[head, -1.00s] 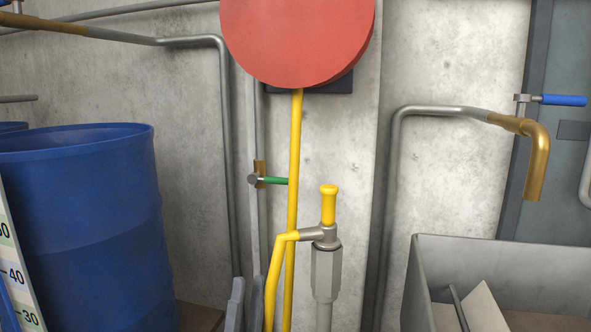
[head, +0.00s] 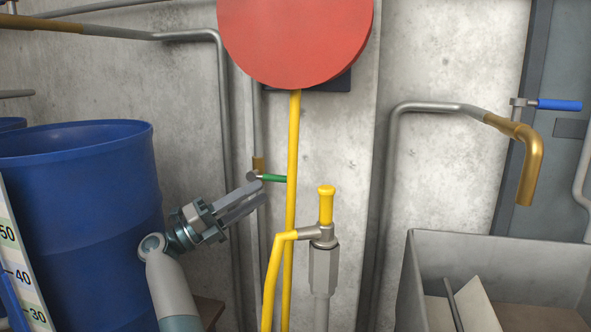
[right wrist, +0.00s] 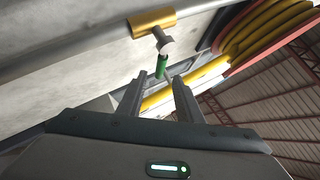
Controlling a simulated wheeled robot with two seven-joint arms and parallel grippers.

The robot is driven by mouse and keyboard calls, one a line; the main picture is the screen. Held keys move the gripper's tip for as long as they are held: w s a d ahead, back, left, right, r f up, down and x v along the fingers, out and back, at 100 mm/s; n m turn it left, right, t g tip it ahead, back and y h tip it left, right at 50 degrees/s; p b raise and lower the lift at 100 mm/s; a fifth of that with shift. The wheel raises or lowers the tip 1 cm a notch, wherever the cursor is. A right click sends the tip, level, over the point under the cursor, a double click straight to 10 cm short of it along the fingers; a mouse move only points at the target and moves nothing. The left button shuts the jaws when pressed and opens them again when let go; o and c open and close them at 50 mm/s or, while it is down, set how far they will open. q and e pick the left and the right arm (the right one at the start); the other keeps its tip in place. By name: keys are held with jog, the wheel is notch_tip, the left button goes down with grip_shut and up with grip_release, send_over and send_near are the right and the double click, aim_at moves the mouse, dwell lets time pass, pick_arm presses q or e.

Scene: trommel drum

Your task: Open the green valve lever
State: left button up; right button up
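The green valve lever (head: 273,178) points to the right, roughly level, from a small valve with a brass-coloured body (head: 258,164) on a thin vertical grey pipe. My right gripper (head: 260,192) is just below and left of the lever, its fingers slanting up to the right. In the right wrist view the two fingers (right wrist: 160,88) are apart with nothing between them. The green lever (right wrist: 162,66) is seen beyond their tips, roughly in line with the gap. Contact cannot be made out. My left gripper is not in view.
A yellow pipe (head: 294,150) runs vertically beside the lever's tip, below a red disc (head: 295,40). A yellow-handled nozzle (head: 326,205) stands to the right. A blue barrel (head: 85,200) is left of my right arm. A blue-handled valve (head: 558,104) is far right, above a grey bin (head: 500,250).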

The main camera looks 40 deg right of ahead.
aim_at(280, 179)
jog(key=shift+d+r, duration=0.1)
dwell(0.3)
